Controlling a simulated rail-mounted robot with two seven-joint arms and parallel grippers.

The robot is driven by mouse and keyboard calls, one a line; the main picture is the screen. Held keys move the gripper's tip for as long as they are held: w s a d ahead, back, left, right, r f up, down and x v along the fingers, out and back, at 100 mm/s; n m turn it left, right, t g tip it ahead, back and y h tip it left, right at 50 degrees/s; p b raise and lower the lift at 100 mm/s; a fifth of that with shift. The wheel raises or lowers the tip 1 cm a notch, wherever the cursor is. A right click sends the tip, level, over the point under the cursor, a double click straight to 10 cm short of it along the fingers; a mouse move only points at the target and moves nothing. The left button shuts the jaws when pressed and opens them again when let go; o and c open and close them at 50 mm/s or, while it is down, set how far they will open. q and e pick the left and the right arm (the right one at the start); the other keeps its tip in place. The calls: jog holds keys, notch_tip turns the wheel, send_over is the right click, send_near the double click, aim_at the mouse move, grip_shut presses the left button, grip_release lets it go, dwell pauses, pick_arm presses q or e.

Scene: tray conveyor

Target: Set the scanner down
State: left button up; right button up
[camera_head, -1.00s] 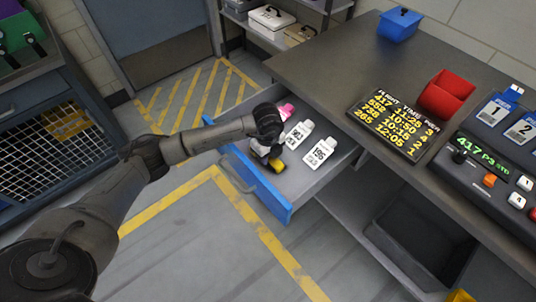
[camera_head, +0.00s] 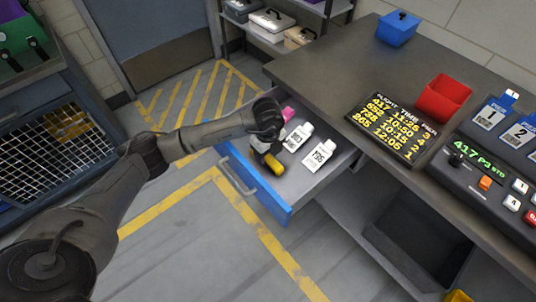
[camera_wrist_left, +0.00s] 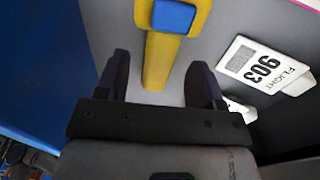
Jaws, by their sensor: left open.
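The yellow scanner (camera_head: 272,165) lies in the open drawer, below my left gripper (camera_head: 264,146). In the left wrist view the scanner (camera_wrist_left: 157,62) shows as a yellow handle with a blue button. Its end lies between the two dark fingers of my left gripper (camera_wrist_left: 160,78), with a gap on each side. The gripper is open and holds nothing. The rest of the scanner runs out of the top of the wrist view. My right gripper is not in view.
The blue-fronted drawer (camera_head: 253,181) also holds white flight tags (camera_head: 319,154) and a pink item (camera_head: 288,114). One tag (camera_wrist_left: 265,64) reads 903. The desk carries a flight board (camera_head: 392,127), a red bin (camera_head: 443,97) and a button console (camera_head: 485,175).

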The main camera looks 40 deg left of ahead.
aim_at(268, 157)
pick_arm(q)
notch_tip(268, 157, up, 9)
jog(key=p, duration=0.3)
jog(key=shift+f, duration=0.1)
